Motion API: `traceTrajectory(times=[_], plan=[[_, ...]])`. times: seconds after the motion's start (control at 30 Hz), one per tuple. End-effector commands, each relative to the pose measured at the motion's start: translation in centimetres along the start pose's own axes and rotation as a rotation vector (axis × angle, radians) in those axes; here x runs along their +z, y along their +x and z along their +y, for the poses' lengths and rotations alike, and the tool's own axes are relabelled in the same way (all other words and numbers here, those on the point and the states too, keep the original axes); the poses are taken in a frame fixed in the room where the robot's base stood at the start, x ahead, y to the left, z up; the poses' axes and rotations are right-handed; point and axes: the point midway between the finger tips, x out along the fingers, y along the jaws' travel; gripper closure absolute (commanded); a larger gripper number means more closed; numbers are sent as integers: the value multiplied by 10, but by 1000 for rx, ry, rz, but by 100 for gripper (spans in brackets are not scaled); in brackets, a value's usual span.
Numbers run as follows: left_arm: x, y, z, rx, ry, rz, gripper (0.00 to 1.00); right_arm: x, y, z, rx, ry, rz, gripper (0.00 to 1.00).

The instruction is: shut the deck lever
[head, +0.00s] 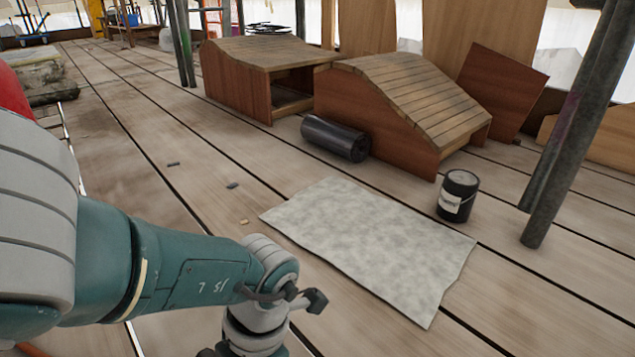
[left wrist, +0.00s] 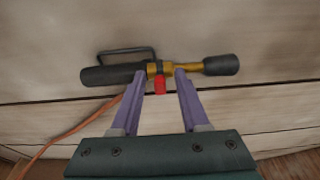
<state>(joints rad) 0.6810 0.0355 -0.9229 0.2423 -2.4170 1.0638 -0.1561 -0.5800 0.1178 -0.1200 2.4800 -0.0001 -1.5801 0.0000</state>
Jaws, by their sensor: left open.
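A torch-like tool (left wrist: 160,70) lies on pale planks in the left wrist view. It has a black grip with a wire loop at the left, a yellow middle and a black end at the right. A small red piece (left wrist: 160,85) sticks out from its middle; I cannot tell whether this is the deck lever. My left gripper (left wrist: 159,74) is open. Its purple fingertips reach the tool on either side of the red piece; contact is unclear. In the head view, my left arm hides the deck at lower left and the fingers do not show. My right gripper is out of view.
An orange hose (left wrist: 75,131) trails from the grip end of the tool. On the deck are a grey sheet (head: 370,240), a black can (head: 458,196) and a dark roll (head: 335,137). Sloped wooden boxes (head: 400,100) stand behind, with poles (head: 565,135) at right. Open planks lie left of the sheet.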

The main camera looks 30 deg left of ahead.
Motion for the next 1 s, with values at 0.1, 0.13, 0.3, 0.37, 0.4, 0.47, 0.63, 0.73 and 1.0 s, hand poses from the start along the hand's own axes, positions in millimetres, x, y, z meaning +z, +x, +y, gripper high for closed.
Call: traceTrajectory(times=[0.1,0.13,0.3,0.37,0.4,0.47,0.63,0.73,1.0], plan=[[0,-12,0,1,0,-1,55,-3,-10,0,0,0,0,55],[-1,-17,0,1,0,-1,55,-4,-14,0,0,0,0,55],[-1,-55,0,1,1,-3,55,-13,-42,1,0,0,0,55],[-1,-67,0,1,2,-2,55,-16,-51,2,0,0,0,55],[-2,-75,0,2,1,-1,55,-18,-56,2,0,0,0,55],[-1,-84,0,1,0,-2,55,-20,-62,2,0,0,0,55],[0,-99,0,1,1,-1,55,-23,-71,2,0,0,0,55],[0,-100,0,0,0,0,55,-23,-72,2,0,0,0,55],[1,-99,-1,-4,-1,-3,55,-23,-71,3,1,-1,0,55]])
